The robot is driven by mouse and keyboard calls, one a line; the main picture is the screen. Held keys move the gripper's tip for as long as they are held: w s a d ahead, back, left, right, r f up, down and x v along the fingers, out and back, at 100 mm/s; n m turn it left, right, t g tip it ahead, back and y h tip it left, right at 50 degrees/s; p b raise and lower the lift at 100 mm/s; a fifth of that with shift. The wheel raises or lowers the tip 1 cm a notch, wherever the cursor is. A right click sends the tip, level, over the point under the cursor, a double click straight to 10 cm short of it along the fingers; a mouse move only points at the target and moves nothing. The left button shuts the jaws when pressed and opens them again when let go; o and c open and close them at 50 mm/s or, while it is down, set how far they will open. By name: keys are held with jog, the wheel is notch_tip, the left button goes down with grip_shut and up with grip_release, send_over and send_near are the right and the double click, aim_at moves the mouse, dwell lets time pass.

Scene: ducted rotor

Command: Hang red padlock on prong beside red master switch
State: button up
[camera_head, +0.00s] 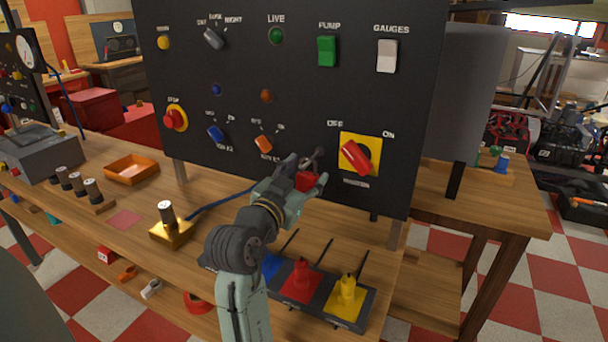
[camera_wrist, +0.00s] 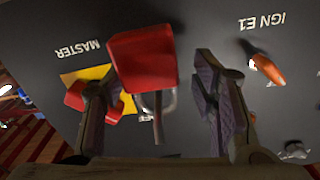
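The red padlock (camera_head: 306,181) is at the front of the black panel, left of and slightly below the red master switch (camera_head: 355,156) on its yellow plate. In the wrist view, which is upside down, the padlock (camera_wrist: 145,58) sits between my fingers, close to the left one and clear of the right one. Its grey shackle (camera_wrist: 170,102) shows beside a thin metal rod, seemingly the prong (camera_wrist: 157,118); whether the shackle is around it I cannot tell. My gripper (camera_head: 308,178) is open; it also shows in the wrist view (camera_wrist: 162,95). The switch (camera_wrist: 75,98) lies beyond the left finger.
The black panel (camera_head: 240,120) carries several knobs and switches; an orange knob (camera_head: 264,144) is left of my gripper. Below, a dark tray (camera_head: 322,303) holds red and yellow tagged pieces. A gold block (camera_head: 172,232) and orange tray (camera_head: 131,169) lie on the bench.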

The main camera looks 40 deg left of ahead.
jog(key=shift+o, duration=0.6)
jog(key=v, duration=1.2)
